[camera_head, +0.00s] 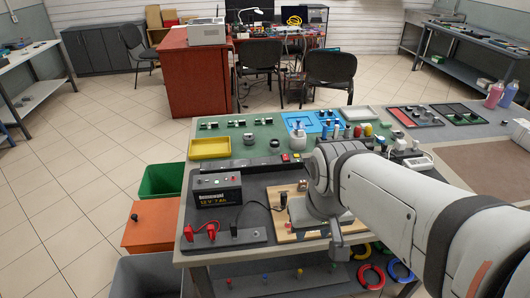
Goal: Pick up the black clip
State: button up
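A small upright black piece (283,200), which looks like the black clip, stands on the wooden board (286,236) at the front of the table. A thin dark cable runs from near it to the grey strip (258,236) on the left. Two red clips (211,231) stand on that strip. The black battery box (218,190) is behind them. My arm comes in from the right, and my gripper (339,250) points down over the board's right side, to the right of and apart from the black piece. Its fingers are too small and dark to judge.
Behind the board are a yellow tray (209,148), a blue tray (308,122) and several bottles. Red (371,276) and blue rings are low at the front right. My arm hides part of the table's right.

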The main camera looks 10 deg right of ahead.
aim_at(283, 197)
jog(key=i, duration=0.5)
jog(key=u, duration=1.65)
jog(key=k, duration=1.4)
jog(key=z, duration=0.4)
jog(key=i, duration=1)
jog(key=z, duration=0.1)
